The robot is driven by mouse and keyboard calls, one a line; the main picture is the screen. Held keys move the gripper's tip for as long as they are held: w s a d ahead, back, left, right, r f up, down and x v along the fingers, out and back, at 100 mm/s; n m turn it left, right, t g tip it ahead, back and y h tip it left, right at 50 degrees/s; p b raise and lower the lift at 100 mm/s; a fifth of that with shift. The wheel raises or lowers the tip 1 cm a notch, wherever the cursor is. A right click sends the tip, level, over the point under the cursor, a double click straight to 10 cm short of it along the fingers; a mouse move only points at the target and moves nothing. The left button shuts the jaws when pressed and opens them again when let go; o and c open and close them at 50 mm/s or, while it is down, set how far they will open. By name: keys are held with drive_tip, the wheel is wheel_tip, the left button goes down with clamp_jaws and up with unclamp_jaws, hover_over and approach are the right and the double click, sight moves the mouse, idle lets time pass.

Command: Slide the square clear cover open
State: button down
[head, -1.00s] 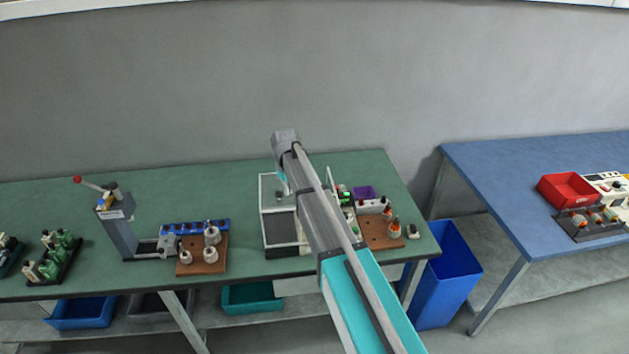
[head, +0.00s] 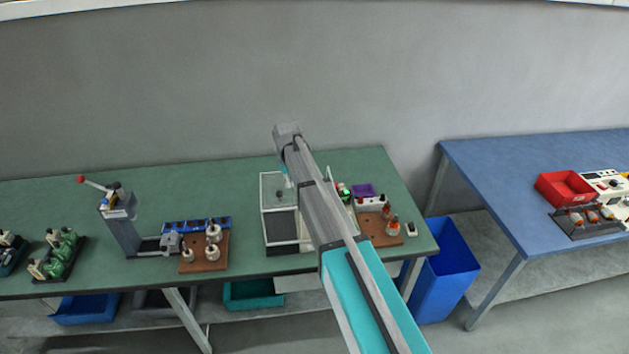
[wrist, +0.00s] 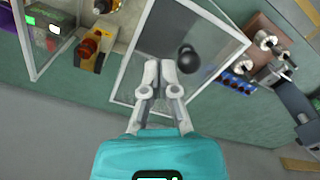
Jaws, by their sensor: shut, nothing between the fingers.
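The square clear cover, with a white frame, shows in the wrist view (wrist: 222,40) and on the white-framed box in the head view (head: 272,182). A dark round knob (wrist: 188,57) appears at the cover in the wrist view. My gripper (wrist: 160,66) is shut and empty, its fingertips over the cover area just left of the knob. I cannot tell whether the fingers touch the cover or the knob. In the head view my arm hides the right part of the box, and my gripper (head: 284,176) is small over the cover.
The green bench (head: 140,175) carries a lever press (head: 120,225), a brown board with spools (head: 205,258) to the left, and another brown board (head: 378,238) plus a purple bin (head: 363,190) to the right. Bare bench lies behind the box.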

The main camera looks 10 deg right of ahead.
drive_tip(key=r+p, duration=0.1)
drive_tip(key=d+r+p, duration=0.1)
drive_tip(key=r, duration=0.1)
drive_tip(key=shift+r+p, duration=0.15)
drive_tip(key=shift+p, duration=0.25)
drive_tip(key=shift+s, duration=0.1)
drive_tip(key=s+d+f+m+b, duration=0.2)
drive_tip(key=s+d+f+b, duration=0.1)
drive_tip(key=s, duration=0.6)
drive_tip(key=s+d+f+m+b, duration=0.2)
drive_tip(key=s+d+f+b, duration=0.2)
drive_tip(key=s, duration=0.6)
drive_tip(key=s+d+f+m+b, duration=0.2)
drive_tip(key=s+d+f+b, duration=0.2)
drive_tip(key=s, duration=0.6)
drive_tip(key=shift+d+f+b, duration=0.2)
drive_tip(key=shift+f+b, duration=0.45)
